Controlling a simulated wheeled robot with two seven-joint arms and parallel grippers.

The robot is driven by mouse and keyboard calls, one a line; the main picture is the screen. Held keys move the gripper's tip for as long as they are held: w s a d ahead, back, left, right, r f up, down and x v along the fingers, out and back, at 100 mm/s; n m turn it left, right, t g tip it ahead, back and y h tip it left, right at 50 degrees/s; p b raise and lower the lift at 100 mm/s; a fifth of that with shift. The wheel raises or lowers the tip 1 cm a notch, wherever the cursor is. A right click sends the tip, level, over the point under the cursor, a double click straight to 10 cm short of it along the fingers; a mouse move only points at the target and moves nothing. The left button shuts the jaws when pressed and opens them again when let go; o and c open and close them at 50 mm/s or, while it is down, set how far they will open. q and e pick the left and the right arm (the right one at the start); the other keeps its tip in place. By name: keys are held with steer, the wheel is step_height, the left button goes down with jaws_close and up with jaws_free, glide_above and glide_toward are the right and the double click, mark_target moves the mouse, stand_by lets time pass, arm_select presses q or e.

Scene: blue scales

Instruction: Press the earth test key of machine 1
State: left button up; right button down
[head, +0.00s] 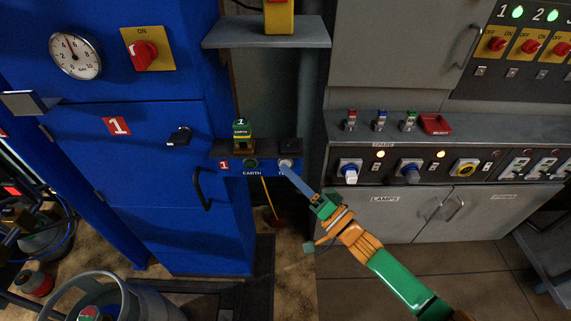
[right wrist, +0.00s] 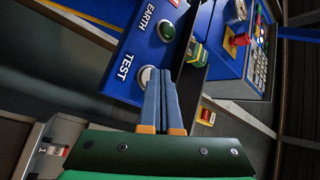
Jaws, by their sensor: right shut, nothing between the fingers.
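Machine 1 is the blue cabinet (head: 150,215) at the left of the head view, with a red number 1 plate (head: 117,126). A small blue panel at its right bears a dark green round lamp or button (head: 251,163) over the word EARTH. The pale round test key (head: 286,163) is to its right. In the right wrist view the test key (right wrist: 148,75) sits beside the word TEST. My right gripper (head: 288,169) is shut and empty, its fingertips at the key. They partly cover it; I cannot tell whether they touch. My left gripper is out of view.
A green and yellow block marked 1 EARTH (head: 242,131) stands on the ledge above the panel. A grey shelf (head: 266,40) juts out higher up. A grey console (head: 440,165) with knobs and small keys is at the right.

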steer(key=shift+w, duration=0.2)
steer(key=shift+s, duration=0.1)
stand_by(0.4)
steer(key=shift+s+p, duration=0.5)
steer(key=shift+s, duration=0.15)
steer(key=s+p, duration=0.3)
steer(key=s, duration=0.2)
stand_by(0.7)
